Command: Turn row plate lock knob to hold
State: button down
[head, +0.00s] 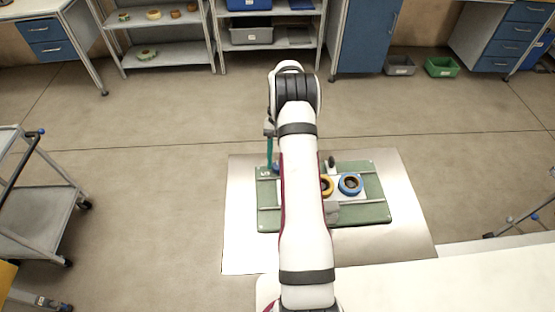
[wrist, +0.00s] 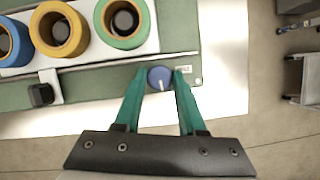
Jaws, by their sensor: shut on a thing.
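The lock knob (wrist: 160,79) is a round blue knob with a pale pointer line, at a corner of the green row plate (wrist: 90,92). In the wrist view the line points down, slightly tilted. My gripper (wrist: 160,77) has its two green fingers on either side of the knob, shut on it. A small white label (wrist: 183,69) lies right beside the knob, and its text is too small to read. In the head view my gripper (head: 270,165) reaches down at the left end of the plate (head: 375,210), and my arm hides the plate's middle.
Blue, yellow and green-rimmed tape reels (wrist: 123,20) stand in a row on a white strip beside the knob. A black knob or clamp (wrist: 41,94) sits at the plate's edge. The plate lies on a pale sheet (head: 245,245). A grey cart (head: 40,215) stands far left.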

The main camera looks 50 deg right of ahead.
jog(key=shift+m, duration=0.4)
jog(key=shift+c, duration=2.4)
grip_release()
jog(key=v, duration=1.2)
jog(key=shift+d, duration=0.15)
jog(key=shift+s, duration=0.1)
